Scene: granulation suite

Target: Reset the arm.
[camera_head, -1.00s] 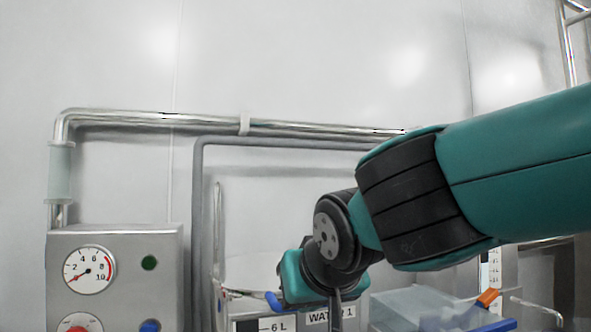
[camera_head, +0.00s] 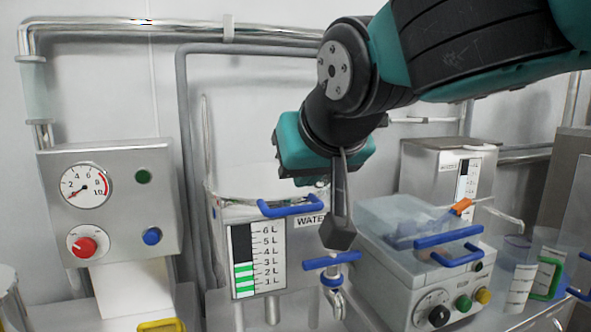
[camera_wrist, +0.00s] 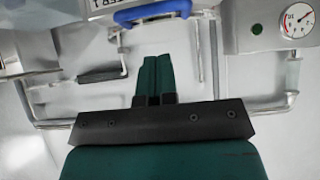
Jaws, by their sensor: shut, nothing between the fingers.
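My gripper (camera_wrist: 161,62) shows in the wrist view with its two green fingers side by side, shut and with nothing between them. In the head view, my arm comes in from the upper right and bends down at the dark wrist. The gripper's dark end part (camera_head: 340,200) hangs in front of the water tank (camera_head: 300,248), and its fingers cannot be made out there. It overlaps the tank's right side in the picture; I cannot tell how far apart they are.
A control box with a gauge (camera_head: 86,187) and red knob (camera_head: 83,246) stands left. A grey machine with a clear lid (camera_head: 400,215) stands right of the tank. Measuring jugs (camera_head: 546,268) are at far right. Pipes (camera_head: 180,28) run along the wall.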

